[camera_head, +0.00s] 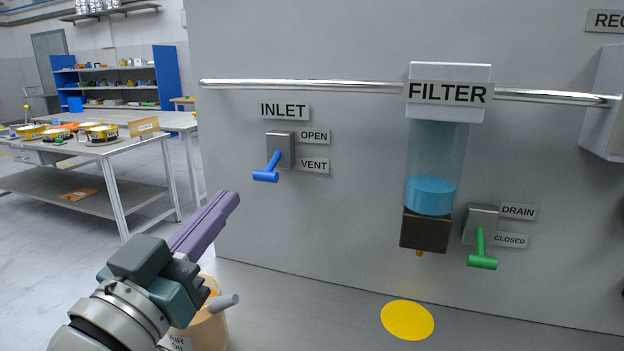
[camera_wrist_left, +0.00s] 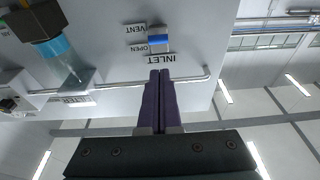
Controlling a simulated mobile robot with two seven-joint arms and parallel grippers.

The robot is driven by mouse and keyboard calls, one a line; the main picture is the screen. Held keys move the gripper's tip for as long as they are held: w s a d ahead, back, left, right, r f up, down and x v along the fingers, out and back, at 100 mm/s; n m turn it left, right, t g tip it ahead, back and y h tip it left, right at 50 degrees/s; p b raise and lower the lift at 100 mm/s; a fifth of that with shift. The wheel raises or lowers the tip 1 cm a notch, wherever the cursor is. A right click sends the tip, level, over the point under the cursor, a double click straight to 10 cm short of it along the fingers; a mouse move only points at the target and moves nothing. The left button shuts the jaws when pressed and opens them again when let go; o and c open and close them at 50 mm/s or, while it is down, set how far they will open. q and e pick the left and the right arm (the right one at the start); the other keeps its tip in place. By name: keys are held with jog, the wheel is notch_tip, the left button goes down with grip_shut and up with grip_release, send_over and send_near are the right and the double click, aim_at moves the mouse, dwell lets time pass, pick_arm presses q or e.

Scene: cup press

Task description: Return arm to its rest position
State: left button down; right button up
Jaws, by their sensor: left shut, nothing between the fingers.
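My left gripper (camera_head: 230,200) comes in from the lower left in the head view, its purple fingers shut and empty. It is apart from the panel, below and left of the blue inlet lever (camera_head: 267,172). The lever tilts down to the left near the VENT label. In the left wrist view the shut fingers (camera_wrist_left: 160,76) point toward the INLET label, and the blue lever (camera_wrist_left: 159,39) shows beyond them. My right gripper is in neither view.
The filter (camera_head: 432,160) holds blue liquid. The green drain lever (camera_head: 481,255) hangs down near CLOSED. A yellow disc (camera_head: 407,320) lies on the ledge below. A tan container (camera_head: 207,332) stands behind my left wrist. A metal rail (camera_head: 300,84) crosses the panel.

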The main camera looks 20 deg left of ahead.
pick_arm(q)
jog(key=shift+s+f, duration=0.15)
jog(key=shift+s, duration=0.2)
jog(key=s+d+f+m+g+p, duration=0.1)
jog(key=s+g+p, duration=0.4)
jog(key=s+g, duration=0.45)
jog(key=s+d+f+m+g+p, duration=0.15)
jog(key=s+g+p, duration=0.45)
jog(key=s, duration=0.7)
notch_tip(320, 180, up, 37)
jog(key=g+p, duration=0.1)
jog(key=p, duration=3.5)
jog(key=shift+s+a+r+n+y, duration=0.15)
jog(key=shift+s+n+y, duration=0.2)
jog(key=shift+n, duration=0.1)
